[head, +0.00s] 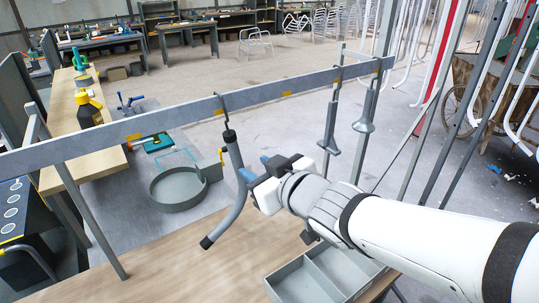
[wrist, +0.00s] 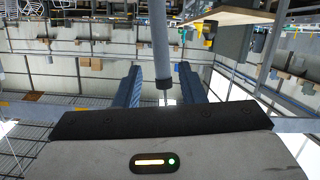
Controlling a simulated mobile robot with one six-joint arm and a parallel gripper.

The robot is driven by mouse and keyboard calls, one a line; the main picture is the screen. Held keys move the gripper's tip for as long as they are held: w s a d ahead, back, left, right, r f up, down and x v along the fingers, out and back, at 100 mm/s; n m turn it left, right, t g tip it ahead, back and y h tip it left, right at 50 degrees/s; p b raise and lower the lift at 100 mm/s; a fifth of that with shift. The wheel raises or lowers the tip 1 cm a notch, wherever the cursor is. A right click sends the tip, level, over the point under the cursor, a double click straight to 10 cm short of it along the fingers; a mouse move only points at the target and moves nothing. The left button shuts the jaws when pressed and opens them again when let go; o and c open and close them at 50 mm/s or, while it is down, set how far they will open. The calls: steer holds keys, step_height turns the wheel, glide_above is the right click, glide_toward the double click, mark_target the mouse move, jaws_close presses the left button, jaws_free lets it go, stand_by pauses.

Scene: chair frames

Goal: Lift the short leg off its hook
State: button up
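The short leg (head: 236,196), a bent grey tube with a dark top end, hangs from a dark hook (head: 226,107) on the long grey rail (head: 185,112). Its lower end curves to the left above the wooden bench. My gripper (head: 253,169) is at the upper part of the leg, below the hook, coming from the right. In the wrist view its two blue fingers (wrist: 160,87) are apart. The leg (wrist: 159,38) shows between them with a gap on each side, its dark end near the gripper body. Contact with the fingers is not visible.
Two other grey legs (head: 331,120) hang farther right on the rail. Below are a wooden bench (head: 165,262) and a grey divided tray (head: 318,279). Open floor lies beyond.

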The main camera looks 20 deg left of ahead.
mark_target(238, 157)
steer(key=b+x, duration=0.4)
steer(key=x, duration=0.4)
steer(key=shift+a+b, duration=0.1)
steer(key=shift+b, duration=0.25)
steer(key=shift+s+r, duration=0.1)
steer(key=shift+r, duration=0.1)
steer(key=c, duration=0.5)
jaws_close()
